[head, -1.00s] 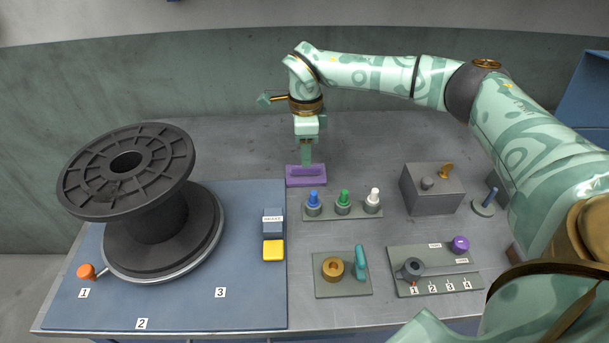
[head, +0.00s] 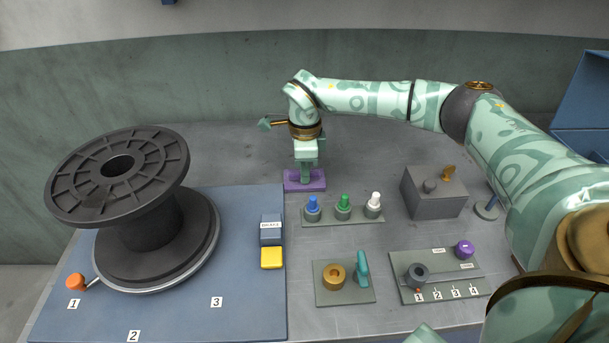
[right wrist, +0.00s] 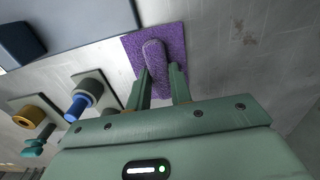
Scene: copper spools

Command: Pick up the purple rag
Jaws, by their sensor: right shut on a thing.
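The purple rag (head: 293,184) lies flat on the grey bench, just behind the row of colored knobs, with a raised ridge along its middle. My right gripper (head: 305,177) points straight down onto it. In the right wrist view the rag (right wrist: 178,38) shows as a textured purple square, and its raised ridge sits between the two fingers of my right gripper (right wrist: 163,80). The fingers are shut on that ridge, and the rag's base appears to rest on the bench. My left gripper is not in view.
A large black spool (head: 125,255) stands on a blue mat (head: 245,310) at the left. A panel with blue, green and white knobs (head: 343,214) lies just in front of the rag. A grey box (head: 435,202) stands to the right. The bench behind the spool is clear.

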